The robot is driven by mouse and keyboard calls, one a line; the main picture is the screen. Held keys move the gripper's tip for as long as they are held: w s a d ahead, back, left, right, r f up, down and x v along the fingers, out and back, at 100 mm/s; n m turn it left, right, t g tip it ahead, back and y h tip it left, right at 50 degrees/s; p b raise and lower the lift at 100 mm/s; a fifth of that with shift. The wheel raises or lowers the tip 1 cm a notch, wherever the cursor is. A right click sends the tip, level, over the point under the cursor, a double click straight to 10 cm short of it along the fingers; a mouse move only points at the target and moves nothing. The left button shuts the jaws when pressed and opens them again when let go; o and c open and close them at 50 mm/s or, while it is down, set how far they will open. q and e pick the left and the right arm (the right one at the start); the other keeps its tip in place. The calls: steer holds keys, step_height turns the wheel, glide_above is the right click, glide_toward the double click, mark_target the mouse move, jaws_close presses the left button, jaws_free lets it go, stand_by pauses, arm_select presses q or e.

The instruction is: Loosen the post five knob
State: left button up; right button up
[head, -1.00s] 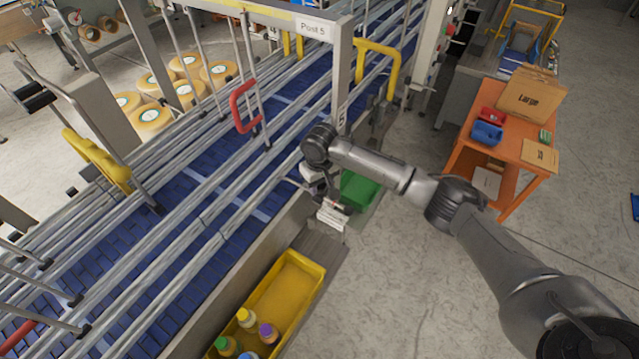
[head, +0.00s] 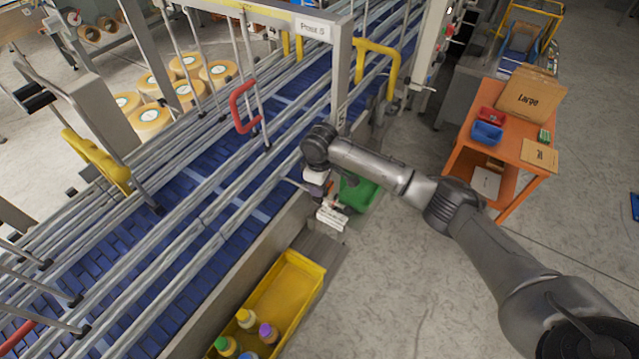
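The frame with the sign (head: 314,28), whose blurred text appears to end in 5, spans the blue conveyor. Its near upright post (head: 341,75) comes down at the conveyor's right side. My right arm reaches in from the right, and its wrist covers the lower part of this post. My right gripper (head: 331,216) points down beside the conveyor's side, below the post. It is small and partly hidden by the wrist, so I cannot tell if its fingers are open or shut. I cannot make out the post five knob. My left gripper is not in view.
A green bin (head: 359,193) sits just right of my gripper. A yellow tray (head: 312,272) with several capped bottles stands in front. Metal guide rails run along the conveyor, with a red handle (head: 244,107) on them. An orange table (head: 513,130) is at right; floor between is clear.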

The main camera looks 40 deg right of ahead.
steer(key=shift+r, duration=0.1)
stand_by(0.4)
steer(key=o, duration=0.9)
steer(key=shift+o, duration=0.2)
step_height(320, 180, up, 14)
steer(key=b, duration=0.3)
